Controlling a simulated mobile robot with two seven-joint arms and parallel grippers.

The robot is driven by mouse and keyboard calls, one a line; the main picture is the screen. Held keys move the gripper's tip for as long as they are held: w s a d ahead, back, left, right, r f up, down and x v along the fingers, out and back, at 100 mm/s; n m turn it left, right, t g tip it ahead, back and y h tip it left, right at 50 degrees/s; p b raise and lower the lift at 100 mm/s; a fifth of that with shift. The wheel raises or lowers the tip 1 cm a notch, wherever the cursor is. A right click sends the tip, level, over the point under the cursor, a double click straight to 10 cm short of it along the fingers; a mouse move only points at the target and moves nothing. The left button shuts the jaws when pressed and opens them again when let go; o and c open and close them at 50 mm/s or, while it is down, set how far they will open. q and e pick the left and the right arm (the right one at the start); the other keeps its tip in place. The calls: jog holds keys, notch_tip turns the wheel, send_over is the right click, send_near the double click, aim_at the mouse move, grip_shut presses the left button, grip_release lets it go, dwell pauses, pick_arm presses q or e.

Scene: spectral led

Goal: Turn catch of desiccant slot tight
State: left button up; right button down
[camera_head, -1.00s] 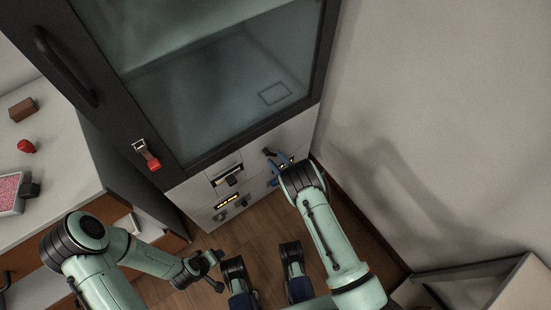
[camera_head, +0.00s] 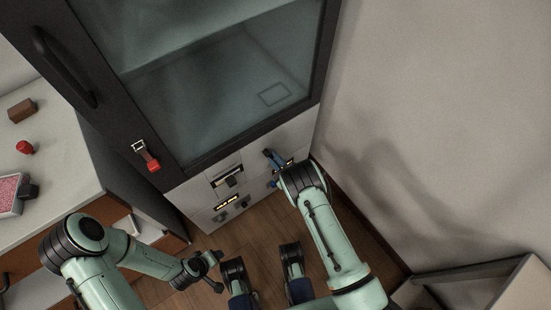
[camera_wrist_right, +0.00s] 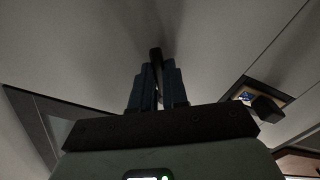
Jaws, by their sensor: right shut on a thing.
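My right gripper (camera_head: 272,157) is at the upper right part of the cabinet's lower front panel. In the right wrist view its two blue fingers (camera_wrist_right: 157,82) are nearly together, shut on a small dark catch (camera_wrist_right: 155,55) against the grey panel. Most of the catch is hidden between the fingers, so its exact angle cannot be told. The slot beside it is mostly hidden by my right wrist in the head view. My left gripper (camera_head: 213,268) hangs low at the left, away from the panel; its jaws are unclear.
The panel has other slots with dark knobs, one upper left (camera_head: 228,177) and one lit yellow below (camera_head: 227,202). A glass door (camera_head: 215,85) is above. A red-tipped latch (camera_head: 151,162) sits on its frame. A wall (camera_head: 430,120) bounds the right; a counter (camera_head: 55,150) the left.

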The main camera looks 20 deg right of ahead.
jog(key=a+m, duration=0.1)
jog(key=m, duration=0.2)
jog(key=a+m, duration=0.1)
jog(key=m, duration=0.2)
jog(key=s+m, duration=0.1)
jog(key=m, duration=0.3)
jog(key=shift+s+a+f, duration=0.1)
jog(key=shift+a+f, duration=0.2)
jog(key=shift+a, duration=0.1)
pick_arm(q)
jog(key=shift+w+a+f+b, duration=0.25)
jog(key=shift+w+f+b, duration=0.1)
jog(key=shift+w, duration=0.15)
pick_arm(e)
jog(key=shift+s+a+r+m, duration=0.1)
jog(key=shift+a+m, duration=0.2)
jog(key=shift+m, duration=0.55)
jog(key=shift+s+a+r+m, duration=0.1)
jog(key=shift+a+m, duration=0.15)
jog(key=shift+m, duration=0.6)
jog(key=c, duration=1.1)
grip_release()
jog(key=shift+c, duration=0.2)
jog(key=shift+r, duration=0.1)
